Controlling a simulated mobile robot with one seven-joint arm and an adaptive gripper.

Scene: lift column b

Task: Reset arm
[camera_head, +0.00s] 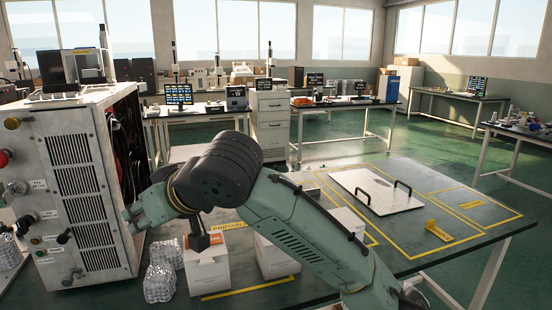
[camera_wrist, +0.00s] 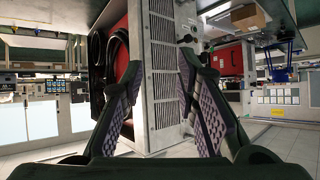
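My arm (camera_head: 300,225) reaches in from the lower right of the head view, bends at a dark joint and extends left toward a white vented cabinet (camera_head: 82,175). The vented cabinet (camera_wrist: 165,85) shows behind and between the fingers. Its open side shows dark hoses and red. I cannot tell whether anything touches the cabinet.
On the green table (camera_head: 470,240), white boxes (camera_head: 206,265) stand under and beside my arm. Clear crumpled-looking items (camera_head: 161,281) lie near the cabinet. A white panel (camera_head: 368,190) with two black handles lies flat at right, near a yellow sign (camera_head: 438,231). The table's right part is mostly clear.

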